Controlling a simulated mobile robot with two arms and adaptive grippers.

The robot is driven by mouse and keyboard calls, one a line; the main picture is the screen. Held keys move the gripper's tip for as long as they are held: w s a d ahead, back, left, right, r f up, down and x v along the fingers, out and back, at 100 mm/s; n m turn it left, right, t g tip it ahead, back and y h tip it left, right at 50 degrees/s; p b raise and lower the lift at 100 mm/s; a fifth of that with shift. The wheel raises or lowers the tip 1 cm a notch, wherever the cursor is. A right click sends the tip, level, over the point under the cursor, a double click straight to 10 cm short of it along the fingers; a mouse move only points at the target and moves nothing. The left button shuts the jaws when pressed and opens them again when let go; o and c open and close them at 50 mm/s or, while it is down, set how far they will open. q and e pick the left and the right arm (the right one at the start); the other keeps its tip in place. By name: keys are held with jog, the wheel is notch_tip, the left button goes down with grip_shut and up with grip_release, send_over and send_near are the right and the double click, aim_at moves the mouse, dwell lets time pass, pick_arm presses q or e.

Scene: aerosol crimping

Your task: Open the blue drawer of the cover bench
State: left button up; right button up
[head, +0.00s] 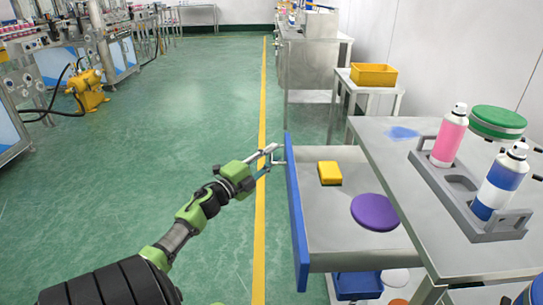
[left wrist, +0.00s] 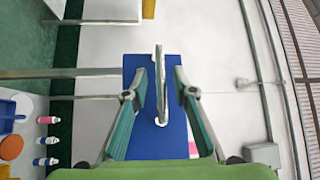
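The blue-fronted drawer (head: 297,222) of the bench is pulled well out to the left in the head view. A yellow block (head: 330,173) and a purple disc (head: 376,212) lie inside it. Its grey bar handle (head: 279,158) is on the blue front. The handle also shows edge-on in the left wrist view (left wrist: 159,75), before the blue front (left wrist: 165,140). My left gripper (head: 270,160) is at the handle. Its fingers (left wrist: 159,90) stand apart on either side of the bar, with visible gaps. My right gripper is not seen.
The bench top (head: 385,145) carries a grey holder (head: 480,222) with a pink can (head: 450,138) and a blue-white can (head: 500,182), and a green round stack (head: 497,122). A blue bin (head: 358,286) is below the drawer.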

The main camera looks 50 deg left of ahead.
pick_arm(q)
jog(key=s+d+f, duration=0.1)
jog(key=s, duration=1.1)
jog(key=shift+f, duration=0.2)
jog(key=shift+w+f, duration=0.1)
jog(key=shift+f, duration=0.05)
